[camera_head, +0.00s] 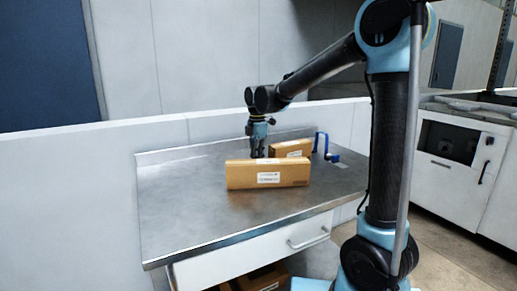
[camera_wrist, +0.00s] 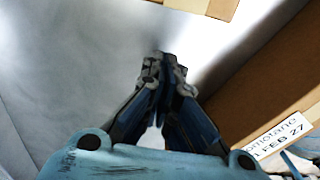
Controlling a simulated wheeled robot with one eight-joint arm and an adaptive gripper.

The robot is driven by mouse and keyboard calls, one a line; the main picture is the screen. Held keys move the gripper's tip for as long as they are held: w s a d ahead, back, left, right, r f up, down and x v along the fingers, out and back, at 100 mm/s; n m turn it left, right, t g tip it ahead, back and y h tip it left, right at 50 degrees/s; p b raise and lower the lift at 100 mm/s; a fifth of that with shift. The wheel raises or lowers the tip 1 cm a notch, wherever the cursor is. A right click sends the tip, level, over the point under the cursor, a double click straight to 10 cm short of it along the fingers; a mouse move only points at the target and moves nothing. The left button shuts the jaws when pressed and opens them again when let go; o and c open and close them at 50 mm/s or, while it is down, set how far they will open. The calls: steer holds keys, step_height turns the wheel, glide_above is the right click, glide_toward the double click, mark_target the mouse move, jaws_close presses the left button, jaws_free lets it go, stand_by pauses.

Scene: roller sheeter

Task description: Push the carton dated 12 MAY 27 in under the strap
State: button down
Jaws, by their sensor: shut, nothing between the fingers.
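Two brown cartons stand on the metal table. The front carton (camera_head: 240,176) is long with a white label too small to read. The rear carton (camera_head: 291,148) stands behind it to the right, beside the blue strap (camera_head: 316,140). In the wrist view, a carton (camera_wrist: 275,75) at the right has a label ending "FEB 27", and another carton's edge (camera_wrist: 208,6) shows at the top. I see no label reading 12 MAY 27. My gripper (camera_head: 258,153) points down behind the front carton, left of the rear one. Its fingers (camera_wrist: 160,60) are shut and empty.
The metal table (camera_head: 190,205) is clear at the left and front. A low wall (camera_head: 165,143) runs behind it. A drawer (camera_head: 250,255) with a handle is below, with more boxes (camera_head: 262,279) underneath. A white cabinet (camera_head: 455,160) stands at the right.

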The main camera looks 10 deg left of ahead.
steer(key=shift+f, duration=0.85)
steer(key=shift+w+d+r, duration=0.2)
steer(key=shift+w+d, duration=0.55)
steer(key=shift+d, duration=0.3)
steer(key=shift+w+d, duration=0.4)
steer(key=shift+d, duration=0.15)
